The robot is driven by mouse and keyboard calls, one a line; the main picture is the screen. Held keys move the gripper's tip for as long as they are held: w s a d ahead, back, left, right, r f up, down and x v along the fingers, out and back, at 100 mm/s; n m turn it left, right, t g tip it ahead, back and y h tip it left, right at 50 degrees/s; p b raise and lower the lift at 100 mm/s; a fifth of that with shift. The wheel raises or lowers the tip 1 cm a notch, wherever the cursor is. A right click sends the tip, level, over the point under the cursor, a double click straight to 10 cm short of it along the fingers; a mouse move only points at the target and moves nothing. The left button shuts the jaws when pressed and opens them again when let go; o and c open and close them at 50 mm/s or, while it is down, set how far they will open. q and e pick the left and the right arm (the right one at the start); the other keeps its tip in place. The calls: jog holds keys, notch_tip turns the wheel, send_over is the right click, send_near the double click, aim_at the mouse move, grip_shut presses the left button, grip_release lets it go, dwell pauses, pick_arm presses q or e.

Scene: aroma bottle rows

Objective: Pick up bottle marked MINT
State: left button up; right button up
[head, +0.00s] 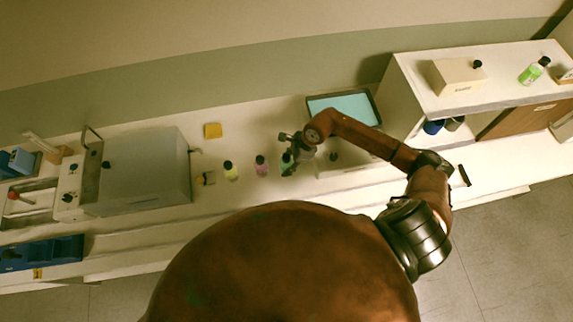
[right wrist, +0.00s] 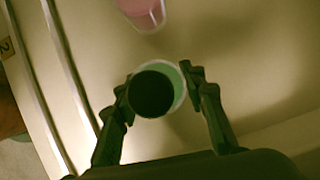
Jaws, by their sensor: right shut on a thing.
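A green bottle with a black cap (right wrist: 154,93) is between the fingers of my right gripper (right wrist: 158,90) in the right wrist view. The gripper is shut on it, one finger on each side. In the head view my right gripper (head: 289,158) is at the right end of a row of bottles, and the green bottle (head: 286,160) shows partly behind it. No lettering is legible on it, so I cannot read MINT. A pink bottle (head: 261,165) and a yellow bottle (head: 231,171) stand to its left. My left gripper is not in view.
A large grey box-shaped machine (head: 145,170) stands left of the row. A tablet-like screen (head: 344,107) is behind my right arm. Another green bottle (head: 534,71) is on the shelf at right. The pink bottle (right wrist: 143,12) is close by.

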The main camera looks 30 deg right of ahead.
jog(key=shift+r, duration=0.15)
jog(key=shift+r, duration=0.6)
jog(key=s+d+r+b, duration=0.2)
jog(key=s+d+r, duration=0.6)
jog(key=d+r, duration=0.3)
jog(key=shift+s+r, duration=0.25)
jog(key=shift+s, duration=0.1)
